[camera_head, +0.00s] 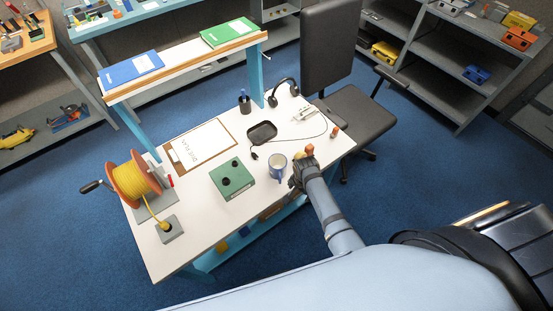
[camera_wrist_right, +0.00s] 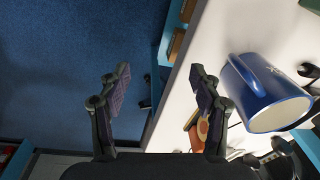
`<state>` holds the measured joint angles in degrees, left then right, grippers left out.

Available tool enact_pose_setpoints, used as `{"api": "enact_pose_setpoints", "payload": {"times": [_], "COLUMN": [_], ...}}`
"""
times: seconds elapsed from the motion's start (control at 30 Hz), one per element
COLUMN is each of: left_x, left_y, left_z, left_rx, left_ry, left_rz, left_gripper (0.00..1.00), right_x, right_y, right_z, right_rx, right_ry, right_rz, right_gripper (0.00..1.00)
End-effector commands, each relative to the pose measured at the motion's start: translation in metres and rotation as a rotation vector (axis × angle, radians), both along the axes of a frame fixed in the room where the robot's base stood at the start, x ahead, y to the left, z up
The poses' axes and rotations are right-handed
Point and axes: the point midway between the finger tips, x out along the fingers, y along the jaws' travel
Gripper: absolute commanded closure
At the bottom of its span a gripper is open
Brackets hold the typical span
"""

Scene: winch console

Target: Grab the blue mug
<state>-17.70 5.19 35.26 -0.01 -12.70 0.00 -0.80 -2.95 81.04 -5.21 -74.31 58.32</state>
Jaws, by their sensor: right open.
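The blue mug (camera_head: 275,171) stands upright near the front right of the white table (camera_head: 208,223), with its pale inside showing. My right gripper (camera_head: 297,172) is just right of the mug in the head view. My left gripper is not in view.
Orange-topped items (camera_head: 310,150) stand close behind my right gripper. An orange reel (camera_head: 134,181) stands at the table's left end.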

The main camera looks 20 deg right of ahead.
Motion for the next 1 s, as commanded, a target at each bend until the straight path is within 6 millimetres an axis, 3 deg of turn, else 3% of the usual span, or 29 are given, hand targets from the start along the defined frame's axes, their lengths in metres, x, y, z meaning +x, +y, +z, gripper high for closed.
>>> {"api": "enact_pose_setpoints", "payload": {"times": [0.03, 0.07, 0.33, 0.5, 0.73, 1.0], "left_x": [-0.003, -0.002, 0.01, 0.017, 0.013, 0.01], "left_y": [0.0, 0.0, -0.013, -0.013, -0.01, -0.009], "left_z": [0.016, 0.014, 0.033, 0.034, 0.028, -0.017], "left_rx": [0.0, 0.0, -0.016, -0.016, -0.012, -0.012], "left_ry": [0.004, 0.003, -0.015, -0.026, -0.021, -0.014], "left_rz": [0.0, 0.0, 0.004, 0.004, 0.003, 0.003], "left_gripper": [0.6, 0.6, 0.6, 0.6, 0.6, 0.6], "right_x": [0.012, 0.017, 0.063, 0.078, 0.08, 0.08], "right_y": [0.004, 0.009, 0.045, 0.064, 0.067, 0.066], "right_z": [0.032, 0.031, 0.078, 0.081, 0.076, 0.034], "right_rx": [0.01, 0.02, 0.068, 0.074, 0.074, 0.074], "right_ry": [-0.003, 0.007, 0.054, 0.08, 0.086, 0.086], "right_rz": [-0.063, -0.118, -0.517, -0.683, -0.719, -0.717], "right_gripper": [0.36, 0.36, 0.36, 0.36, 0.36, 0.36]}}
